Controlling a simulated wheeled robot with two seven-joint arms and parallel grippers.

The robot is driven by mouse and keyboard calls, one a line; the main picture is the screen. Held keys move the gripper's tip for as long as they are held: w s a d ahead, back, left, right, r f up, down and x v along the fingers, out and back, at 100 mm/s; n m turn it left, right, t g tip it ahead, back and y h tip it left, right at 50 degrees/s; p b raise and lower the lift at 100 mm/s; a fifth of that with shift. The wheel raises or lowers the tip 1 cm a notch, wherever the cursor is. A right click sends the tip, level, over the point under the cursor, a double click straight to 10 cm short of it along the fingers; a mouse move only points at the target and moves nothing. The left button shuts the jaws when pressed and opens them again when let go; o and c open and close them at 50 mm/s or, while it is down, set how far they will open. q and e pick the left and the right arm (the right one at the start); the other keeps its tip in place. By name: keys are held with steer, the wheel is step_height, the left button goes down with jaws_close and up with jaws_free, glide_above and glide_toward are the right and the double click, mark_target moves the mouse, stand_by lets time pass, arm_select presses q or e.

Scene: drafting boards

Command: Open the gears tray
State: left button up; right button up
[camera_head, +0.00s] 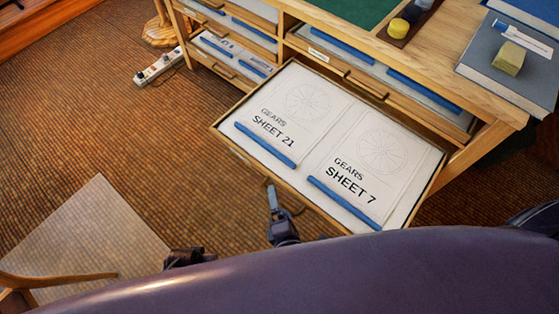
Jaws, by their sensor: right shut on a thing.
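The gears tray (226,139) is pulled well out of the wooden cabinet. Inside lie two white sheets side by side, "GEARS SHEET 21" (285,118) and "GEARS SHEET 7" (375,160), each with a round gear drawing and a blue strip along its front edge. My right gripper (271,190) is at the tray's front edge, near its middle, and is shut on the tray's front handle. The handle itself is hidden from above by the tray front and the gripper. My left gripper is not in view.
More trays (232,56) are at the left. The desktop holds a grey book (505,75) and a yellow round pot (398,28). A power strip (159,68) lies on the floor; a chair arm (60,280) is lower left.

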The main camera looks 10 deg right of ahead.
steer(key=w+d+r+m+t+h, duration=0.1)
steer(key=w+r+t, duration=0.3)
steer(key=r, duration=1.1)
steer(key=shift+w+d+r+m+h, duration=0.15)
steer(key=shift+w+r+m+h, duration=0.25)
steer(key=shift+w+m, duration=0.3)
steer(key=s+f+g, duration=0.1)
steer(key=f, duration=0.3)
steer(key=s+f+n+g+y, duration=0.1)
steer(key=s+f, duration=0.1)
steer(key=f, duration=0.3)
steer(key=s+f+n+g, duration=0.1)
steer(key=s+f+g, duration=0.1)
steer(key=f, duration=0.3)
steer(key=shift+a+f, duration=0.2)
steer(key=shift+s+a, duration=0.1)
steer(key=shift+s, duration=0.5)
steer(key=shift+s+f, duration=0.1)
steer(key=shift+s, duration=0.2)
steer(key=c, duration=0.5)
steer(key=shift+s+a+f, duration=0.1)
steer(key=shift+s+f, duration=0.05)
steer(key=shift+s, duration=0.65)
steer(key=c, duration=0.6)
steer(key=s+f, duration=0.1)
steer(key=s, duration=0.5)
steer(key=shift+s+a+f, duration=0.15)
steer(key=shift+a, duration=0.25)
